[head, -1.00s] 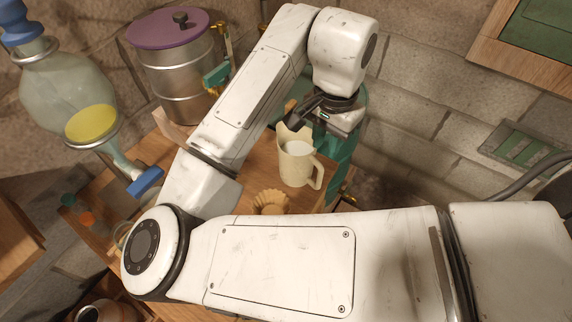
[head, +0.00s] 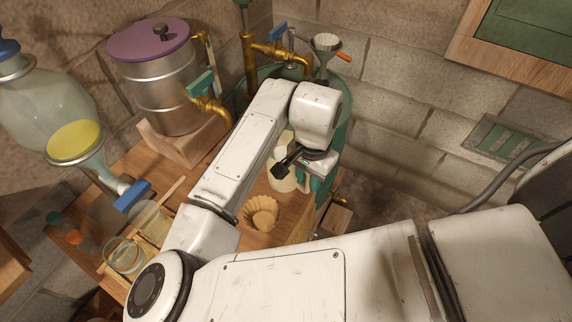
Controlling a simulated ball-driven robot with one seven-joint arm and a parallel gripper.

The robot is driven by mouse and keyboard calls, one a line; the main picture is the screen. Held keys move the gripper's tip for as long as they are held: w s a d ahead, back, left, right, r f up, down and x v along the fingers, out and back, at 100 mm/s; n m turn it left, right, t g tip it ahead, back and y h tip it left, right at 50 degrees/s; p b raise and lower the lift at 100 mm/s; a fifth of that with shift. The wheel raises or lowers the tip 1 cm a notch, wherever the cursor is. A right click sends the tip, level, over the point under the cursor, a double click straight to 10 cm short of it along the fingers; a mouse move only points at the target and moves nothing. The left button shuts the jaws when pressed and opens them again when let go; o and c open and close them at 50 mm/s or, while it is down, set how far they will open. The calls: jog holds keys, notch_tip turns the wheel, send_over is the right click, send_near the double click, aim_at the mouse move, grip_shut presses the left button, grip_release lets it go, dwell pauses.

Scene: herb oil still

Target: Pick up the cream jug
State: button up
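The cream jug (head: 281,183) stands upright on the wooden table, right of centre in the head view. Its upper part is largely hidden behind my forearm and gripper; part of its pale body shows beside and below them. My gripper (head: 284,167) is in front of the jug in the picture, its dark fingers pointing down and to the left. I cannot tell whether the fingers touch the jug or how far apart they are.
A tan fluted cup (head: 262,212) stands close in front of the jug. A steel pot with a purple lid (head: 150,40) is at the back left, near a glass vessel (head: 45,100). A teal tank (head: 341,136) with brass pipes stands behind the jug.

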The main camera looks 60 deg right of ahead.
jog(key=shift+f, duration=0.1)
grip_shut()
dwell(1.4)
